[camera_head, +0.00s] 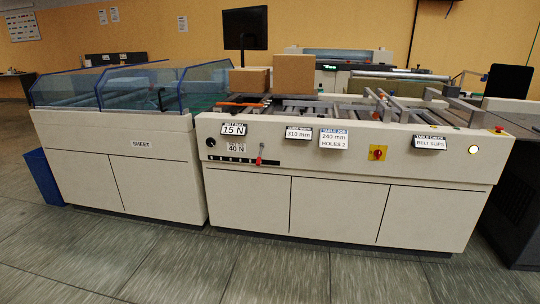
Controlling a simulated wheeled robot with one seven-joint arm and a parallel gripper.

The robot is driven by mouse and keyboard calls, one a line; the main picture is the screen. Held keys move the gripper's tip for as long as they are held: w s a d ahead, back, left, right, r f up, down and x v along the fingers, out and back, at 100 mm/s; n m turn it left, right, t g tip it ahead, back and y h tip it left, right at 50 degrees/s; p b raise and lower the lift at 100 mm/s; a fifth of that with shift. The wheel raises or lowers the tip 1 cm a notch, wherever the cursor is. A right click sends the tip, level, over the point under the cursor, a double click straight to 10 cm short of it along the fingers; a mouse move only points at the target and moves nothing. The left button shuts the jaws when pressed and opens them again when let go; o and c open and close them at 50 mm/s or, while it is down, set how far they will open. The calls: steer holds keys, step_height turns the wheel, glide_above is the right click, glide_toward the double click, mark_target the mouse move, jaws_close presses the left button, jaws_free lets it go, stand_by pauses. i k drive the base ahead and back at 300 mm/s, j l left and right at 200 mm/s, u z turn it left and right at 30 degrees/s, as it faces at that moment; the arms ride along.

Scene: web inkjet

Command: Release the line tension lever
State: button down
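A small lever with a red end (259,160) is on the front panel of the cream machine (340,170), left of centre. Labels reading "15 N" (233,129) and "40 N" (236,148) are above the strip. Whether this is the line tension lever cannot be read from a label. My gripper is not in view.
A cabinet marked "SHEET" with a blue clear guard (130,88) adjoins on the left. A black knob (210,142), a red-yellow switch (377,152) and a lit button (473,150) share the panel. Two brown boxes (294,73) stand on top. The floor in front is clear.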

mark_target(259, 158)
steer(key=i, duration=1.2)
steer(key=i+j+z, duration=0.1)
steer(key=i, duration=1.1)
steer(key=i+j, duration=0.1)
steer(key=i, duration=1.05)
